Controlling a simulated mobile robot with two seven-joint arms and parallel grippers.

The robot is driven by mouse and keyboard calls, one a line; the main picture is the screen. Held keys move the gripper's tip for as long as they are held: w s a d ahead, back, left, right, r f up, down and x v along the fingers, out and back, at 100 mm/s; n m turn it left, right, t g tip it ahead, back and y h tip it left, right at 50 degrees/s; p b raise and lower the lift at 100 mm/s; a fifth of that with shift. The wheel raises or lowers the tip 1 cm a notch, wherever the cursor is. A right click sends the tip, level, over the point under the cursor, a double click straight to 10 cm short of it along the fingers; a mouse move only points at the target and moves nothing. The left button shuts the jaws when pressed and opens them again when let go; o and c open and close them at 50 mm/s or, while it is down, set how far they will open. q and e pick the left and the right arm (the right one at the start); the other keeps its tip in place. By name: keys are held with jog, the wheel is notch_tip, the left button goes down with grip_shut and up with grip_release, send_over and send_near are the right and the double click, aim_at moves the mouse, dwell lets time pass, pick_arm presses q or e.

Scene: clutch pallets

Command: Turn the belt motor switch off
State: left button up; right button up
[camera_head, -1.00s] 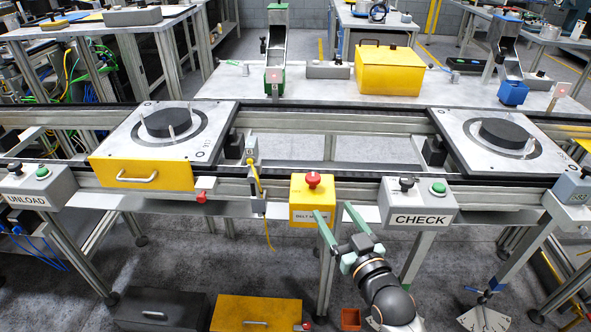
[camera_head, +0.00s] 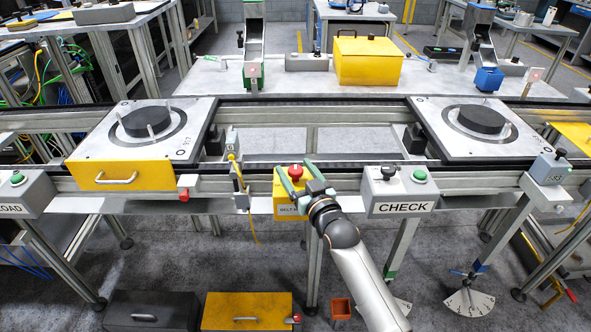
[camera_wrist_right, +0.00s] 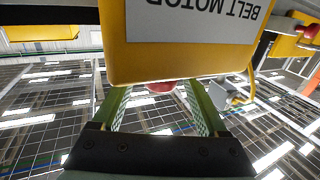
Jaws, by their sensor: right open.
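The yellow belt motor box (camera_head: 283,207) is mounted on the front rail of the conveyor, with a red mushroom-shaped switch (camera_head: 296,171) on top. My right gripper (camera_head: 295,177) is open at the box, one green finger on each side of the red switch. In the right wrist view the box (camera_wrist_right: 180,62) with its upside-down label fills the top. The red switch (camera_wrist_right: 160,86) shows partly between the open fingers (camera_wrist_right: 159,97), its rest hidden by the box. I cannot tell whether the fingers touch it. My left gripper is not in view.
The grey CHECK box (camera_head: 400,192) stands just right of my gripper. A yellow cable (camera_head: 238,170) hangs to the left. Pallets (camera_head: 155,133) with black discs sit on the conveyor left and right. A yellow case (camera_head: 368,62) stands on the table behind.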

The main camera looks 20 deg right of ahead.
jog(key=shift+w, duration=0.2)
grip_shut()
dwell(0.6)
